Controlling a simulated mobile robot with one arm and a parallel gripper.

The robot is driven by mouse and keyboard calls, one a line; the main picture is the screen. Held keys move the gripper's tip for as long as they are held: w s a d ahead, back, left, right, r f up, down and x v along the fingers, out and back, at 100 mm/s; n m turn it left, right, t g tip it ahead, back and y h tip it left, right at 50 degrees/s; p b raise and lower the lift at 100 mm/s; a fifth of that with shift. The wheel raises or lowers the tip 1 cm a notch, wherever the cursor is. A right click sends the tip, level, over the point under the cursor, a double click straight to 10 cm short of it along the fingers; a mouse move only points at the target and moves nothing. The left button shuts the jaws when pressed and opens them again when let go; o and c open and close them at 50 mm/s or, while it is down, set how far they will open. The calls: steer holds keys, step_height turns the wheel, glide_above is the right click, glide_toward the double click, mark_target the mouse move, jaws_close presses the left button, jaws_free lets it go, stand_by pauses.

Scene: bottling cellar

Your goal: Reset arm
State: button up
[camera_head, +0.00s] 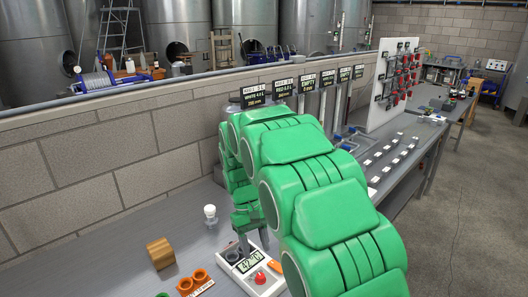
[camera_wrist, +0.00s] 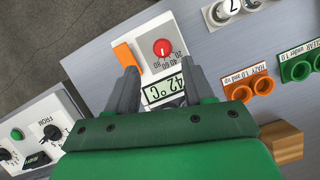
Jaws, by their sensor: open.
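My gripper (camera_wrist: 158,68) is open, its two dark fingers apart on either side of a white control box (camera_wrist: 183,30). I see nothing held between them. The box has a red dial (camera_wrist: 161,48), an orange switch (camera_wrist: 124,55) and a display (camera_wrist: 163,90) reading 42 °C. In the head view my gripper (camera_head: 243,246) points down at this box (camera_head: 268,287) on the grey bench. My green arm reaches down from the lower right and hides part of the bench. I cannot tell whether the fingers touch the box.
A wooden block (camera_head: 160,253), orange cups (camera_head: 194,281) and a small white-capped bottle (camera_head: 210,214) stand left of the gripper. Green cups (camera_wrist: 298,68) and another control box (camera_wrist: 38,133) show in the wrist view. A stone wall (camera_head: 100,165) runs behind the bench.

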steer(key=s+d+r+m, duration=0.2)
steer(key=s+d+r, duration=0.5)
steer(key=d, duration=0.1)
steer(key=s+d+r+m, duration=0.1)
steer(key=s+d, duration=0.2)
steer(key=s, duration=0.6)
steer(key=s+d+r+m+t+y, duration=0.1)
steer(key=s+d, duration=0.3)
steer(key=s, duration=0.5)
steer(key=s+d+r+m+t+y, duration=0.1)
steer(key=s+d+r, duration=0.1)
steer(key=s, duration=0.7)
steer(key=shift+s+d+r+m, duration=0.15)
steer(key=shift+s+d+m, duration=0.2)
steer(key=shift+d, duration=0.4)
